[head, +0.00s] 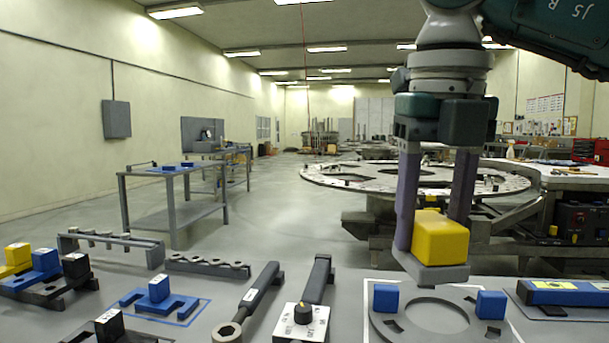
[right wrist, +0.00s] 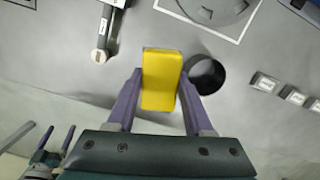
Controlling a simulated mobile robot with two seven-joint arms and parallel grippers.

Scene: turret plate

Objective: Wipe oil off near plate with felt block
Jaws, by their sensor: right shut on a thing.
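My right gripper (head: 433,240) is shut on the felt block, a yellow block (head: 440,237) with a grey pad (head: 428,268) underneath. It holds the block in the air; in the right wrist view the yellow top (right wrist: 162,80) sits between the fingers. The near plate (head: 385,328) is a flat grey ring with a large central hole and blue blocks on it, inside a white outline. In the right wrist view the plate (right wrist: 205,14) lies beyond the block. I cannot make out oil on it. My left gripper (right wrist: 58,138) shows small at lower left there, fingers apart, empty.
A dark round container (right wrist: 207,75) is close to the block in the right wrist view. A large turret ring (head: 330,181) stands behind.

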